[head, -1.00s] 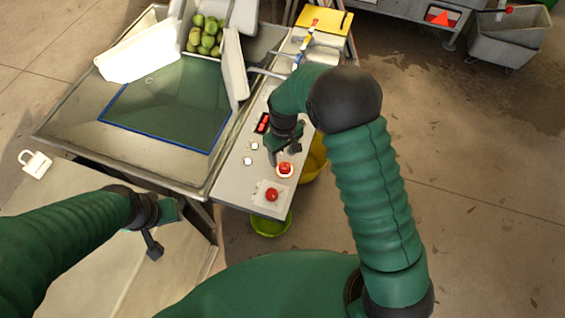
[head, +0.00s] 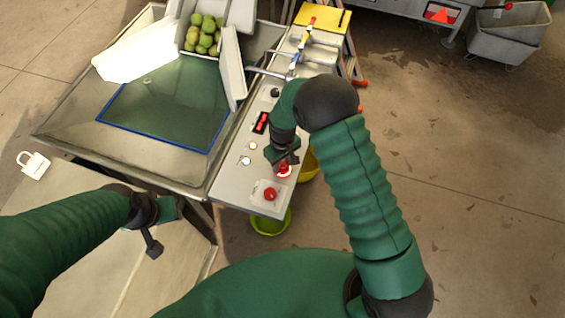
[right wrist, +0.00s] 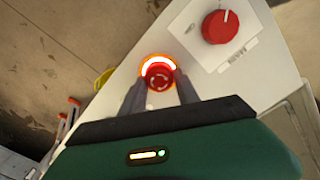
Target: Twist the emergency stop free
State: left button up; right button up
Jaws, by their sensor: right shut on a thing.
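The emergency stop (head: 284,172) is a red mushroom button with a glowing ring, on the grey control panel (head: 232,188). In the right wrist view the emergency stop (right wrist: 159,75) shows arrow marks on its cap, and its ring is lit orange-white. My right gripper (head: 283,164) is on the button from above. In the right wrist view its two fingers (right wrist: 160,88) stand at either side of the cap, shut on it. My left gripper (head: 157,238) hangs over the pale surface at lower left, away from the panel; its jaw opening is unclear.
A red rotary knob (head: 270,194) on a light plate sits close to the button, and it also shows in the right wrist view (right wrist: 220,27). White buttons (head: 246,160) and a red display (head: 262,122) are farther up the panel. A yellow-green tub (head: 270,224) stands below.

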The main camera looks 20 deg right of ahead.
grip_shut()
jog(key=m, duration=0.4)
jog(key=shift+s+d+m+p, duration=0.1)
jog(key=shift+m+p, duration=0.35)
jog(key=shift+m, duration=1.45)
